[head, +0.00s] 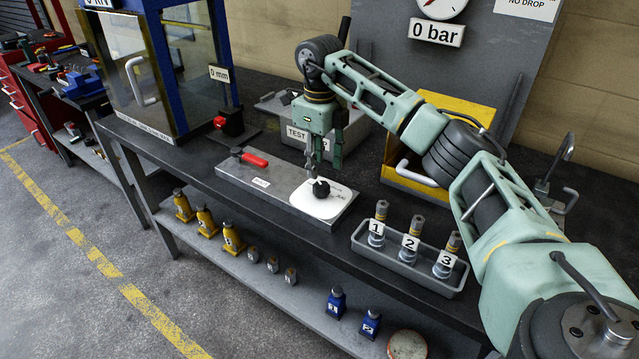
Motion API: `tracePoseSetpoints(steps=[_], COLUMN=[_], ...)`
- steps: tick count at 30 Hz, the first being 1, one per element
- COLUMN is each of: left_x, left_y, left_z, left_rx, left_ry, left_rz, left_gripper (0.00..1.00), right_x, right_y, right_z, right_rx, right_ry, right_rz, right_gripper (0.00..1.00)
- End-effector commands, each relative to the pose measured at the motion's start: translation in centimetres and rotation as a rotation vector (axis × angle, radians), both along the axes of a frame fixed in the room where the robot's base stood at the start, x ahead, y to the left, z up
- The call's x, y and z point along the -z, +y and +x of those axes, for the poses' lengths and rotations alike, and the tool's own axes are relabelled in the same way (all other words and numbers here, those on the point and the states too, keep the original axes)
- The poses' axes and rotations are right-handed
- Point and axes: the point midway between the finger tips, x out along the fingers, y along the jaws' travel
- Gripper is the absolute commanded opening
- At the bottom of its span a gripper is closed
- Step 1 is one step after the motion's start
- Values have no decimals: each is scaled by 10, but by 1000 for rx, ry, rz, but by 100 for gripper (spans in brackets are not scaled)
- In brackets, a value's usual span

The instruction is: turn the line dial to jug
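The line dial (321,188) is a small black knob on a white rounded plate (325,208), set on a grey slab on the bench. The markings on the plate are too small to read, so I cannot tell where the dial points. My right gripper (325,166) points down just above and behind the dial. Its two fingers are apart with nothing seen between them, and they look clear of the knob. My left gripper is not in view.
A grey tray (362,242) with numbered cylinders stands at the right. A box marked TEST (296,134) and a yellow frame (455,105) stand behind. A gauge board reads 0 bar (436,32).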

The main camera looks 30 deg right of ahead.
Motion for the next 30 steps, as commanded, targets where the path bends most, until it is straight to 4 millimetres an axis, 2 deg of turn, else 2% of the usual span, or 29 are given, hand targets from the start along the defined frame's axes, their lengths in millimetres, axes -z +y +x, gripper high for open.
tracePoseSetpoints(steps=[6, 12, 23, 30], left_x=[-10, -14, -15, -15], left_y=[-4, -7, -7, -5], left_z=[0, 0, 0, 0], left_rx=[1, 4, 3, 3], left_ry=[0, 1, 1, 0], left_rz=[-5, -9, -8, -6], left_gripper=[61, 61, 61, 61], right_x=[36, 61, 69, 69], right_y=[1, 1, 2, 2], right_z=[-1, -1, 0, 0], right_rx=[-1, -2, -2, -3], right_ry=[6, 2, -1, -1], right_rz=[3, 3, 5, 6], right_gripper=[40, 40, 40, 20])
